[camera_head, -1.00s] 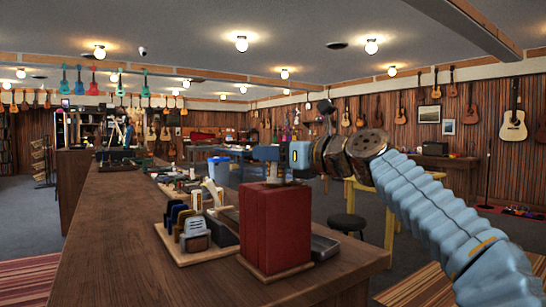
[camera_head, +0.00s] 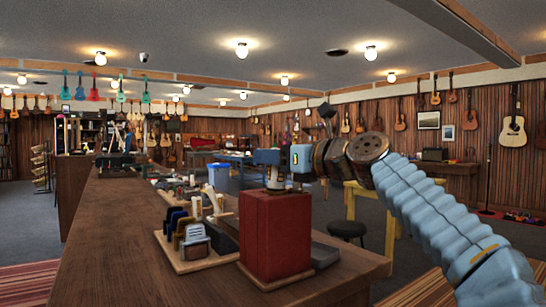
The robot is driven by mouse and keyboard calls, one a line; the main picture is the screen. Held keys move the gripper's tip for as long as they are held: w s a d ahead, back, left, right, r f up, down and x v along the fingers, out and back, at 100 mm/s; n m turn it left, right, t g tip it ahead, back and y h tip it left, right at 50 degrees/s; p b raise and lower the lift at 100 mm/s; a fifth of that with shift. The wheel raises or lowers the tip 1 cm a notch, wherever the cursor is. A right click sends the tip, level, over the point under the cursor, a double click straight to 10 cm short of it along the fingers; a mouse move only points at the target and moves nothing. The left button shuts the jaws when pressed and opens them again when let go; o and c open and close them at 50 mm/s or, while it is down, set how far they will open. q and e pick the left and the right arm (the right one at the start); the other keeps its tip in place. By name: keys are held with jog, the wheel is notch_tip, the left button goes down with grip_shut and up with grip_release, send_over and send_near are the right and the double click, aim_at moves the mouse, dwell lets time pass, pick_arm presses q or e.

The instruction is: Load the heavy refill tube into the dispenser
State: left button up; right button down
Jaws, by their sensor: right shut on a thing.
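My right gripper (camera_head: 270,159) reaches in from the right, just above the red box-shaped dispenser (camera_head: 276,237). It is shut on a small pale upright piece, apparently the refill tube (camera_head: 275,177), which shows between the jaws and the top of the dispenser. I cannot tell whether the tube's lower end is inside the dispenser or only above it. The dispenser stands upright on a thin wooden base at the front of the counter. My left gripper is not in view.
The long wooden counter (camera_head: 120,240) is bare along its left side. A wooden rack (camera_head: 190,262) with upright tools stands left of the dispenser, a dark metal tray (camera_head: 322,254) right of it. A dark stool (camera_head: 347,229) and yellow-legged table stand beyond the counter.

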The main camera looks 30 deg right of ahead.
jog(key=shift+r, duration=0.15)
jog(key=shift+r, duration=0.65)
dwell(0.5)
jog(key=c, duration=0.9)
grip_release()
